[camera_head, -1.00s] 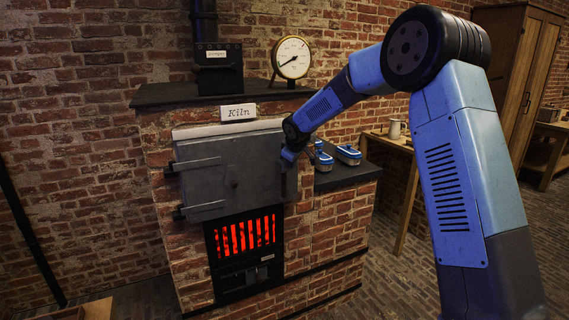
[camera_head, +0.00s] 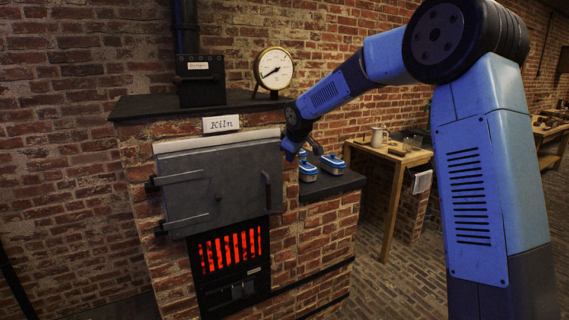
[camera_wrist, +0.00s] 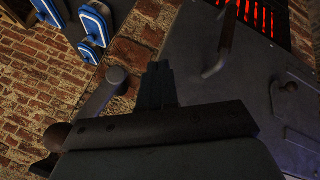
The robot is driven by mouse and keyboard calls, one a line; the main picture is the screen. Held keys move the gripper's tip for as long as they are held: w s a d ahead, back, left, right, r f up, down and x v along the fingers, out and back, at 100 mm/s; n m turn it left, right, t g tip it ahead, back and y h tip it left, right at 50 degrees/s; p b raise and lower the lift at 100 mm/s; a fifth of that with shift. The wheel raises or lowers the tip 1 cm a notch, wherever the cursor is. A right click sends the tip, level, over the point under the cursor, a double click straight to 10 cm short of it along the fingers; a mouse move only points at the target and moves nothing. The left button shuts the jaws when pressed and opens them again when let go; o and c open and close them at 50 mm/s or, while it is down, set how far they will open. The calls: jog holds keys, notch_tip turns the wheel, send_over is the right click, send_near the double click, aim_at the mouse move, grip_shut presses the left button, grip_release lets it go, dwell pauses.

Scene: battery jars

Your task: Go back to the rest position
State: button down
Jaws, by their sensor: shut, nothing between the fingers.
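My gripper (camera_wrist: 159,84) is shut and empty in the wrist view, its fingers side by side. It is in front of the kiln's brick edge, beside the grey kiln door (camera_wrist: 255,75). The head view shows my gripper (camera_head: 290,149) small, at the upper right of the door (camera_head: 222,185). The door is closed across the kiln (camera_head: 140,205), and its upright handle (camera_head: 267,190) is apart from my fingers. The door handle also shows in the wrist view (camera_wrist: 226,40).
Blue-rimmed containers (camera_head: 333,161) stand on the dark ledge right of the kiln. A gauge (camera_head: 273,68) and a black box (camera_head: 200,82) stand on top. Red-glowing bars (camera_head: 229,251) lie below the door. A wooden table (camera_head: 396,153) with a mug (camera_head: 378,136) stands behind right.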

jog(key=s+d+r+m+h, duration=0.1)
jog(key=s+d+r+m, duration=0.3)
jog(key=s+d, duration=0.55)
jog(key=s+d+r+m+h, duration=0.2)
jog(key=s+d+r, duration=0.4)
jog(key=s, duration=0.7)
jog(key=s+d+f+m, duration=0.1)
jog(key=s+d+m, duration=0.1)
jog(key=s, duration=0.6)
jog(key=s+d+f+m+g, duration=0.1)
jog(key=s+d, duration=0.3)
jog(key=s, duration=0.5)
jog(key=s+d+f+m+y, duration=0.1)
jog(key=s+d+f+m, duration=0.2)
jog(key=s, duration=0.5)
jog(key=shift+s+d+f, duration=0.2)
jog(key=shift+s+d, duration=0.2)
jog(key=shift+d, duration=0.05)
